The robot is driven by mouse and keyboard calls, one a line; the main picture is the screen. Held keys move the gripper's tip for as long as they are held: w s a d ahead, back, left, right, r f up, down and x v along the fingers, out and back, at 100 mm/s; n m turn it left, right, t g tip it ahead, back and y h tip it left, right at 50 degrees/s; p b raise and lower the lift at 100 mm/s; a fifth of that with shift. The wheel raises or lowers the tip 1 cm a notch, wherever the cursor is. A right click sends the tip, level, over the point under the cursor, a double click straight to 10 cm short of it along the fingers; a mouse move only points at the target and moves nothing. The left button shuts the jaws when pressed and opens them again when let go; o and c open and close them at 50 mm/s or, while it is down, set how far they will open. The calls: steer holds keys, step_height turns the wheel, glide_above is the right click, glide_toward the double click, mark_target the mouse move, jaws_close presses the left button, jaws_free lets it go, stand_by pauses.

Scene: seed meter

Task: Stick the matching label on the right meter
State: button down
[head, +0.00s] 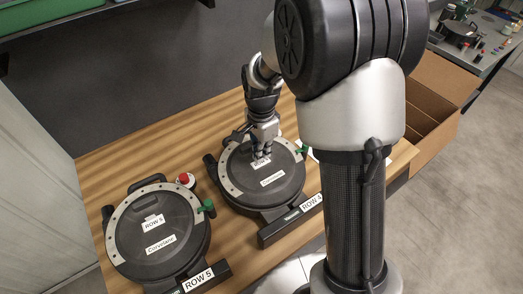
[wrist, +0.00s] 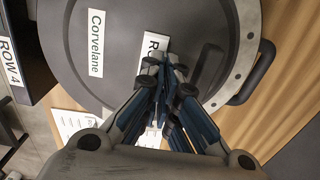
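The right meter (head: 290,183) is a round dark drum with a pale studded rim, behind a front plate marked ROW 4 (head: 311,203). Its lid carries a Corvelane label (head: 272,178), also in the wrist view (wrist: 96,43). Whether the label touches the lid is unclear. The left meter (head: 180,245) bears a ROW label, a Corvelane label and a ROW 5 plate (head: 199,279).
Both meters stand on a striped wooden table (head: 165,150). A white printed sheet (wrist: 72,127) lies beside the right meter. Red and green knobs stick up at the rims. An open cardboard box (head: 440,85) is at the right, near another bench (head: 490,55).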

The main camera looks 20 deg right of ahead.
steer(key=c, duration=2.3)
jaws_free()
steer(key=shift+f, duration=0.1)
steer(key=o, duration=0.6)
steer(key=shift+r+p, duration=2.85)
steer(key=shift+r, duration=0.65)
